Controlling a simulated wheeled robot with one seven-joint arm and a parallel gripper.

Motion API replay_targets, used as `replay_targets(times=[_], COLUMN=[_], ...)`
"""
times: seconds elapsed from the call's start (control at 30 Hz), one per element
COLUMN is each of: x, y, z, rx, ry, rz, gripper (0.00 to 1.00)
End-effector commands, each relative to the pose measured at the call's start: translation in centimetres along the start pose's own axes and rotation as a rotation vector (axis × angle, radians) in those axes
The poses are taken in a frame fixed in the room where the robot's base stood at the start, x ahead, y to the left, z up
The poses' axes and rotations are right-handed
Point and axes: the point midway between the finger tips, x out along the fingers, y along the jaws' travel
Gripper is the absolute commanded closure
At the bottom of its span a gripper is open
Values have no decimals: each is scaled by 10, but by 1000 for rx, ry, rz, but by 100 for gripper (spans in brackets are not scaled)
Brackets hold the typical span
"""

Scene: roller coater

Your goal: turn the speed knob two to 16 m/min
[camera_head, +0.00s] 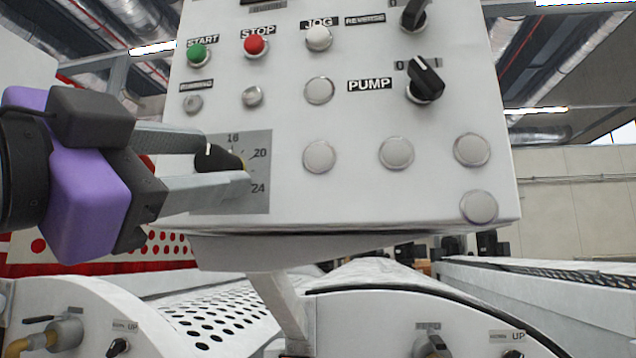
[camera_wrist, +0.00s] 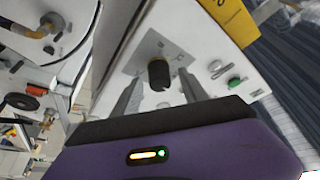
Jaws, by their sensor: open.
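The black speed knob (camera_head: 217,160) sits on a grey dial plate (camera_head: 258,200) at the lower left of the white control panel. The figures 16, 20 and 24 show on the plate; the rest of the scale is hidden behind my gripper. The knob's white mark points up, a little left of the 16. My gripper (camera_head: 232,156) is open, with one finger above the knob and one below it in the head view. In the wrist view the knob (camera_wrist: 159,73) stands between and beyond the two fingertips. I cannot tell whether the fingers touch it.
Green START (camera_head: 198,53), red STOP (camera_head: 255,45) and white JOG (camera_head: 318,38) buttons sit above the dial. A black PUMP switch (camera_head: 425,82) is to the right, with several blank round caps. Machine rollers and covers lie below the panel.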

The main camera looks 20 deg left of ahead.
Motion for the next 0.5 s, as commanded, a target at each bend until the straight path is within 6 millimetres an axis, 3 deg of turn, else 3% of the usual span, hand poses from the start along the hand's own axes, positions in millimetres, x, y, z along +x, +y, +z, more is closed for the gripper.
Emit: replay_targets(times=[0.3,0.5], x=[-52,-67], y=[1,0], z=[2,1], rx=[2,0], ry=[-1,-1], rz=[-2,-1], gripper=[49,49])
